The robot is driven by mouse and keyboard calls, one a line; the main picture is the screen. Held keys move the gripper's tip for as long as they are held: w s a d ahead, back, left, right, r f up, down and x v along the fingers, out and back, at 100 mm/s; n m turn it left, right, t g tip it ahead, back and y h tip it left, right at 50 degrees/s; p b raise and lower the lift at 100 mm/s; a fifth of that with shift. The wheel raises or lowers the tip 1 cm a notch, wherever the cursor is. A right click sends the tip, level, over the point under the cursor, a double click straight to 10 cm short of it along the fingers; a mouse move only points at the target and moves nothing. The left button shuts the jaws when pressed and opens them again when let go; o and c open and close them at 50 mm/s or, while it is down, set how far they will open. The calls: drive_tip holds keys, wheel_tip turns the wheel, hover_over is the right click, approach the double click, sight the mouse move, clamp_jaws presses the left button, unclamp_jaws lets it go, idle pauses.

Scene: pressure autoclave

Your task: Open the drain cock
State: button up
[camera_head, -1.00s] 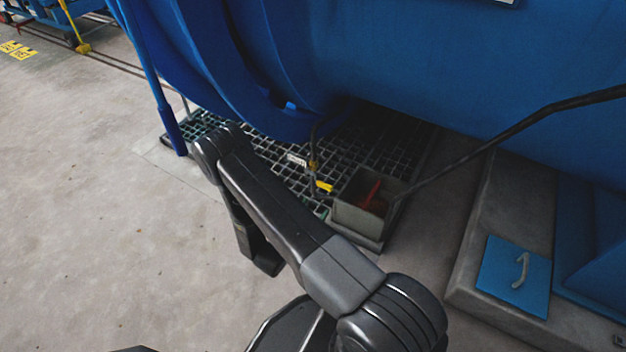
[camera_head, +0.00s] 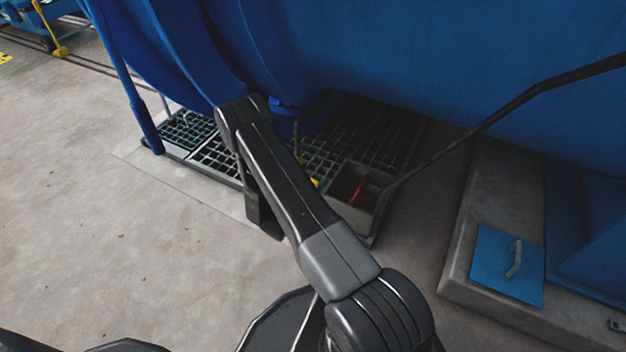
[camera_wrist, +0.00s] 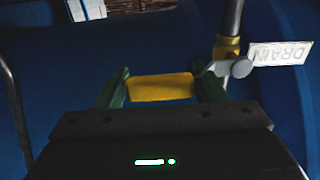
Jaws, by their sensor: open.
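The drain cock shows in the wrist view as a yellow lever handle (camera_wrist: 160,87) joined to a grey valve body (camera_wrist: 232,67) on a thin pipe. A white tag reading DRAIN (camera_wrist: 280,54), upside down, hangs beside the pipe. My gripper (camera_wrist: 160,92) is open, with one green finger on each side of the yellow handle. The handle lies crosswise between the fingers; I cannot tell whether they touch it. In the head view only a small yellow bit of the handle (camera_head: 314,182) shows beside my arm, which hides the valve and my gripper.
A grey box (camera_head: 352,212) with a red object (camera_head: 358,189) inside stands right of the cock. A dark hose (camera_head: 470,135) runs into it. Floor grating (camera_head: 215,158) lies under the large blue vessel (camera_head: 400,60). Open concrete floor (camera_head: 80,200) is at left.

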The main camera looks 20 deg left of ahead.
drive_tip(key=shift+w, duration=0.45)
drive_tip(key=shift+c, duration=0.2)
drive_tip(key=c, duration=1.1)
drive_tip(key=shift+d, duration=0.1)
